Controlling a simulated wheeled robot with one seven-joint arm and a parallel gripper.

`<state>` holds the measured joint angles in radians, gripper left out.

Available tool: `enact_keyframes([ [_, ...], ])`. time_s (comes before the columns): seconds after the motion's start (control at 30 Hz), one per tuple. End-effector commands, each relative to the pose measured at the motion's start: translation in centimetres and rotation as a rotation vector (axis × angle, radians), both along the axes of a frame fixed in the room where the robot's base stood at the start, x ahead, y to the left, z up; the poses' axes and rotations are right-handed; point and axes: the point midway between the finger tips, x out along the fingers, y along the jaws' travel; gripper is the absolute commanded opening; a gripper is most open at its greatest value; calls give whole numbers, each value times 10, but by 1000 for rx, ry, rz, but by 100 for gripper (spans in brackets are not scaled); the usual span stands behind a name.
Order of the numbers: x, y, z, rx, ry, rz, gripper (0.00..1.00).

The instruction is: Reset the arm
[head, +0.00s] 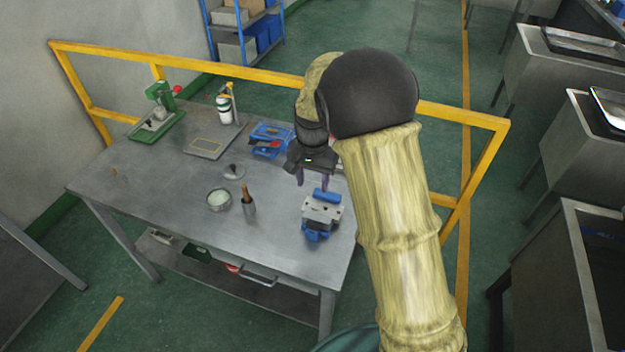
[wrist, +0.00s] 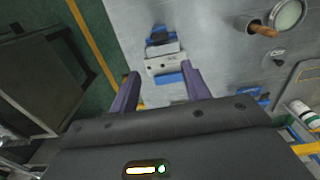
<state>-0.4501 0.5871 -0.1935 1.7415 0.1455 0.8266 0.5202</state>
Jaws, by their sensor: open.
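My arm reaches over the right part of the grey metal table (head: 150,185), its sleeve covering part of the head view. My gripper (head: 313,184) points down above the table, with its two purple fingers apart and nothing between them. In the wrist view the gripper (wrist: 157,85) is also open and empty. A blue and white clamp-like device (head: 321,212) stands on the table just in front of the gripper in the head view. It also shows beyond the fingertips in the wrist view (wrist: 165,62), apart from them.
A blue tool or holder (head: 270,140), a bowl (head: 219,199), a cup with a brown handle (head: 249,208), a small lid (head: 233,171), a flat plate (head: 208,143), a bottle (head: 225,108) and a green press (head: 158,118) stand on the table. A yellow rail (head: 260,76) runs behind.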

Motion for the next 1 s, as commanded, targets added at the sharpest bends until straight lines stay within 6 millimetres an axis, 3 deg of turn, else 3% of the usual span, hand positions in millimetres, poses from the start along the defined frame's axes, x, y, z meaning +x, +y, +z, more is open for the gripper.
enact_keyframes([
  [0.33, -1, -2, 0, 1, -1, 0, 47],
  [0.47, -9, -19, 6, 7, -15, 13, 47],
  [0.67, -49, -70, 23, 22, -71, 82, 47],
  [0.8, -90, -105, 32, 18, -123, 153, 47],
  [1.0, -152, -141, 37, -12, -196, 263, 47],
])
